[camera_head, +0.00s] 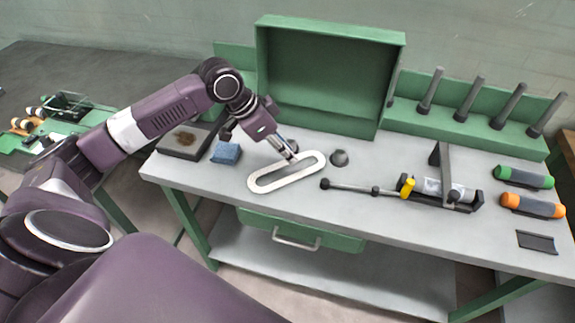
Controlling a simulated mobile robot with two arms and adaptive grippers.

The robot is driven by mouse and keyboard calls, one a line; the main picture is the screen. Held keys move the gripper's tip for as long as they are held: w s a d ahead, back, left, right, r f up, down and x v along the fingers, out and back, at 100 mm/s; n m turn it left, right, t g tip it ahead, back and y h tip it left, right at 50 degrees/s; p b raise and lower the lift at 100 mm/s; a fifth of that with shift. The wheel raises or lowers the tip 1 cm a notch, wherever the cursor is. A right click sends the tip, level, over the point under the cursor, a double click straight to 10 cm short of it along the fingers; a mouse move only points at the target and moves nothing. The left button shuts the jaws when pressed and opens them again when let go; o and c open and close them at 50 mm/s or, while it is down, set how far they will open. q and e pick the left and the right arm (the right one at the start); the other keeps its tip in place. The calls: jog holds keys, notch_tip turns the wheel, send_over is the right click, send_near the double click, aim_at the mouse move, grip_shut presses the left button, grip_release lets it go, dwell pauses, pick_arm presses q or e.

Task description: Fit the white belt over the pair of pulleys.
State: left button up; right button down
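The white belt (293,180) is a long oval loop on or just above the grey workbench, left of the middle. My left gripper (290,154) reaches down from the upper left, with its fingertips at the belt's far side. Whether the fingers are closed on the belt or only beside it is too small to tell. A black fixture (462,205) with an upright post and a pale cylinder stands on the right of the bench. I cannot make out a pair of pulleys clearly. My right gripper is not in view.
A small dark grey knob (339,158) stands right of the belt. A blue block (226,153) is at left. Green (523,177) and orange (532,206) cylinders lie far right. A green cabinet (325,75) stands behind.

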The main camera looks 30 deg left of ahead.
aim_at(282, 162)
pick_arm(q)
jog(key=a+n+y, duration=0.1)
jog(key=a+y, duration=0.1)
jog(key=a, duration=0.2)
jog(key=shift+a, duration=0.25)
jog(key=p+x, duration=0.1)
jog(key=x, duration=0.2)
jog(key=p+x, duration=0.1)
jog(key=x, duration=0.3)
jog(key=shift+s+f, duration=0.1)
jog(key=shift+s, duration=0.15)
jog(key=shift+w+f, duration=0.15)
jog(key=shift+f, duration=0.15)
jog(key=shift+c, duration=0.4)
grip_shut()
